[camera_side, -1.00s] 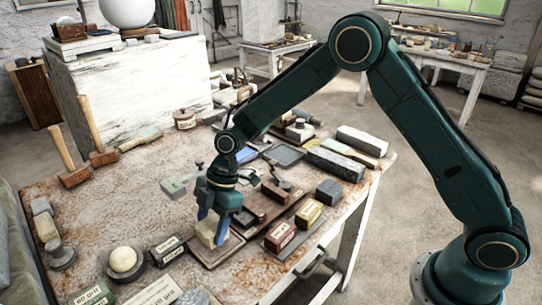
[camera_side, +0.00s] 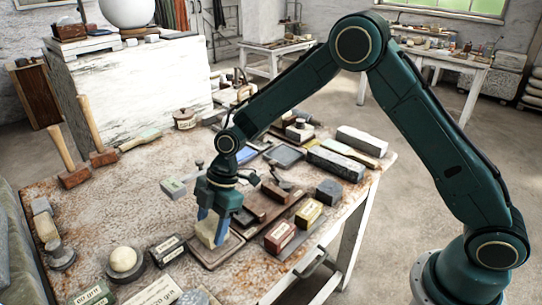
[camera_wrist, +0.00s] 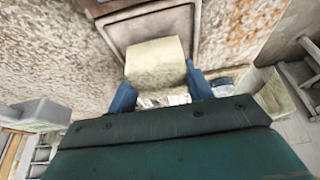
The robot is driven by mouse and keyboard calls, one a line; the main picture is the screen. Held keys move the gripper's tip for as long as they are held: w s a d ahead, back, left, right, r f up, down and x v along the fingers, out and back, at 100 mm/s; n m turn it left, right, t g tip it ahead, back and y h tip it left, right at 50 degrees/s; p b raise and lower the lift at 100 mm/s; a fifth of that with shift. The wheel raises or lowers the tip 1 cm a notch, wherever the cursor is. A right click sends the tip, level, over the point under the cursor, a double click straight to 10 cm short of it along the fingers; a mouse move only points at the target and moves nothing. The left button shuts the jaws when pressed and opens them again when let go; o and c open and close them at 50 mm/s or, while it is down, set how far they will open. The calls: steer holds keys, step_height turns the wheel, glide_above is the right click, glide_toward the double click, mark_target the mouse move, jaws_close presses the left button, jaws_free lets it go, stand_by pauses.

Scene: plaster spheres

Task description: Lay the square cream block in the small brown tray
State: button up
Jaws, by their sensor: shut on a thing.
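The square cream block (camera_side: 207,229) is held between the blue fingers of my gripper (camera_side: 211,220). In the wrist view the cream block (camera_wrist: 157,63) sits between the two fingertips of my gripper (camera_wrist: 160,88). The small brown tray (camera_side: 217,257) lies on the bench directly below and around the block in the side view. In the wrist view the tray (camera_wrist: 121,43) shows just beyond the block. I cannot tell whether the block touches the tray floor.
A red-brown labelled block (camera_side: 280,238) and a yellow one (camera_side: 308,214) stand right of the tray. Dark labelled blocks (camera_side: 168,250) and a cream ball on a dark base (camera_side: 123,260) are to the left. Mallets (camera_side: 75,177) stand farther back.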

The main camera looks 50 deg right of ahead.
steer(key=shift+f, duration=0.9)
stand_by(0.5)
steer(key=o, duration=1.3)
steer(key=shift+c, duration=0.2)
steer(key=shift+r, duration=0.15)
steer(key=shift+r, duration=1.85)
steer(key=shift+r, duration=0.1)
